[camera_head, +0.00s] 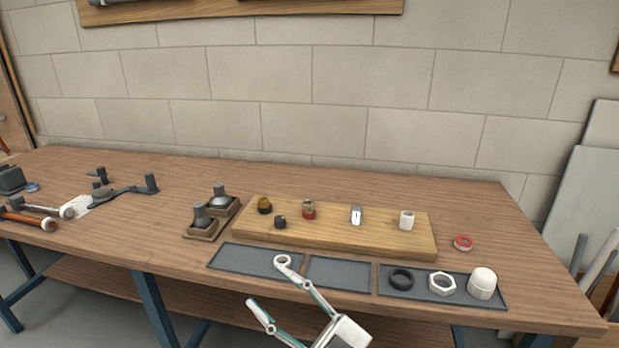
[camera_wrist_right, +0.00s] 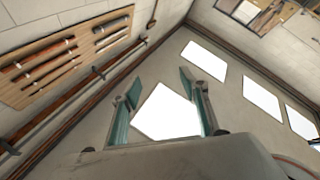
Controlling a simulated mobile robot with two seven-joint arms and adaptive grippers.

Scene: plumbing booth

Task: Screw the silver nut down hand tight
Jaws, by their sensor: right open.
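My right gripper (camera_head: 268,285) is open over the front edge of the bench, its two fingers spread and pointing up-left. It shows in the wrist view (camera_wrist_right: 160,100) too, with nothing between the fingers. A small pale ring (camera_head: 283,261) shows at the tip of its upper finger, over the left grey mat; I cannot tell whether they touch. A pale silver-white hex nut (camera_head: 442,283) lies on the right grey mat. A short silver fitting (camera_head: 356,214) stands upright on the wooden board (camera_head: 335,238). My left gripper is out of view.
A black ring (camera_head: 401,279) and a white cap (camera_head: 482,283) flank the hex nut. Brass, dark, red and white fittings stand on the board. A red ring (camera_head: 463,243) lies to its right. Tools lie at the far left. The middle mat (camera_head: 338,273) is bare.

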